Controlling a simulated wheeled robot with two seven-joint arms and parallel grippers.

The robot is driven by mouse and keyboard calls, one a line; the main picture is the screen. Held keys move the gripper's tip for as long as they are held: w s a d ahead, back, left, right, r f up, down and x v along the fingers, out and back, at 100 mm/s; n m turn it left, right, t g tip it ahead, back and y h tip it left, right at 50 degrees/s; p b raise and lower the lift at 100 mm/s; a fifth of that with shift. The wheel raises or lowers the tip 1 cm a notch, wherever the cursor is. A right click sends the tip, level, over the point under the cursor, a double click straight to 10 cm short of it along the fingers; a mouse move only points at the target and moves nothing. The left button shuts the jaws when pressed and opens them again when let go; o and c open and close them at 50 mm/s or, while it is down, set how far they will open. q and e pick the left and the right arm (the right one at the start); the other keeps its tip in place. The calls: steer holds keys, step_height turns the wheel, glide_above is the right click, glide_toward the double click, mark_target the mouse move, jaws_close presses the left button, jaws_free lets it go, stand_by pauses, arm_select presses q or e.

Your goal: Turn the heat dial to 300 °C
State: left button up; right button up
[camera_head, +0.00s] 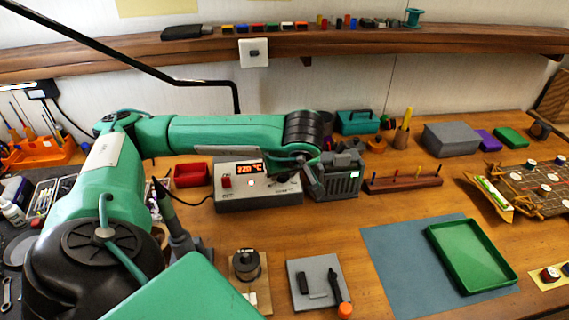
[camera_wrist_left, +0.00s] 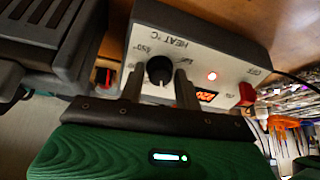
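The grey soldering station (camera_head: 258,199) stands on the wooden bench, its front panel lit with an orange °C display (camera_head: 250,168) whose digits I cannot read surely. In the left wrist view the black heat dial (camera_wrist_left: 158,70) sits under the "HEAT °C" label on the station's panel (camera_wrist_left: 205,62). My left gripper (camera_head: 292,176) is at the right part of the panel and hides the dial in the head view. In the left wrist view its two fingers (camera_wrist_left: 158,80) are apart, one on each side of the dial; I cannot tell whether they touch it. My right gripper is out of view.
A red switch (camera_head: 226,182) and red light are also on the panel. A dark vented box (camera_head: 342,180) stands close right of the station, a red bin (camera_head: 191,174) to its left. A wire spool (camera_head: 246,265) and grey plate (camera_head: 318,282) lie in front.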

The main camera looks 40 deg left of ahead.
arm_select(q)
steer(key=shift+o, duration=1.3)
steer(key=shift+r, duration=0.15)
steer(key=v, duration=0.4)
steer(key=shift+d+r+p, duration=0.15)
steer(key=shift+r+p, duration=0.1)
steer(key=shift+p, duration=0.15)
steer(key=p+v, duration=0.3)
steer(key=v, duration=0.6)
steer(key=shift+p, duration=0.3)
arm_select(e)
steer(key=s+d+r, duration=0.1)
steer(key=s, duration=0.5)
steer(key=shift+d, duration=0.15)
